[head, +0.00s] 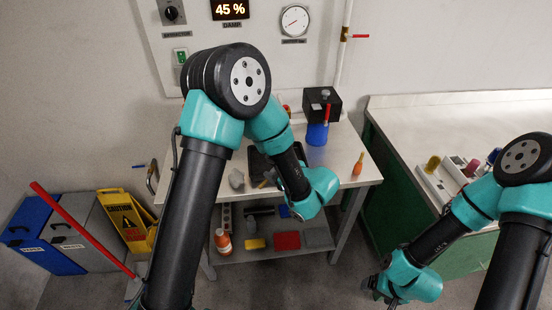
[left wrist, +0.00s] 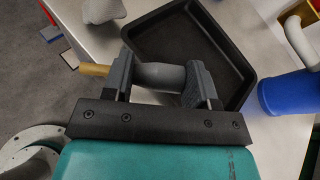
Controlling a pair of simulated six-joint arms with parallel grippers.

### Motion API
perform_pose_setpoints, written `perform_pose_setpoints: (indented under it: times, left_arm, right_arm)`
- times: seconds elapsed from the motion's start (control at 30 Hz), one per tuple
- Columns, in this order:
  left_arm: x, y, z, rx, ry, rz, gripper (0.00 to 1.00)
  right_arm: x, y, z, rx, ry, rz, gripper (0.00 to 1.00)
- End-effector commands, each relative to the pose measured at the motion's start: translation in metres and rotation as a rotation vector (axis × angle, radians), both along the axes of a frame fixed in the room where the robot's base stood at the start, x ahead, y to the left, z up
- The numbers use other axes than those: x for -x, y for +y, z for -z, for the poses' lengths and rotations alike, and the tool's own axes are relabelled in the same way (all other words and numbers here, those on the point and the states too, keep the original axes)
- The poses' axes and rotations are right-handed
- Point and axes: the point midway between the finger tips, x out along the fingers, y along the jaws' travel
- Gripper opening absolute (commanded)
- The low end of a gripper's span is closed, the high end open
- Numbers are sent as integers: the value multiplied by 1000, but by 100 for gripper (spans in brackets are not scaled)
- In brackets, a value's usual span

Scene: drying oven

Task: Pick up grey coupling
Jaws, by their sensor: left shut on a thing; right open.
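My left gripper (left wrist: 161,78) is shut on a grey cylindrical piece, the grey coupling (left wrist: 160,76), which lies across between its two fingers. A yellow-brown rod end (left wrist: 95,70) sticks out past the left finger; I cannot tell whether it belongs to the coupling. In the head view my left gripper (head: 272,178) is over the front of the table, beside the dark tray, and the held piece is mostly hidden. My right gripper (head: 380,291) is open, low at the lower right, away from the table.
A black tray (left wrist: 235,85) lies just beyond the held piece. A blue cylinder (left wrist: 285,93) stands to its right. A light grey lump (head: 236,178) sits at the table's front left. The shelf below holds several items.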

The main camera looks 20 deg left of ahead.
Motion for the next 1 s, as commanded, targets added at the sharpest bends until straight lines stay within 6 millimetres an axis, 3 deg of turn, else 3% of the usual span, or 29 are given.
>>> perform_pose_setpoints:
  times: [0.23, 0.83, 1.0]
  left_arm:
    - [28, -8, -3, 0, -1, 1, 30]
    - [30, -9, -3, 1, -1, -2, 30]
    - [34, 3, -3, 4, -2, -55, 30]
  right_arm:
    - [0, 0, 0, 0, 0, 0, 85]
    - [0, 0, 0, 0, 0, 0, 85]
    - [0, 0, 0, 0, 0, 0, 85]
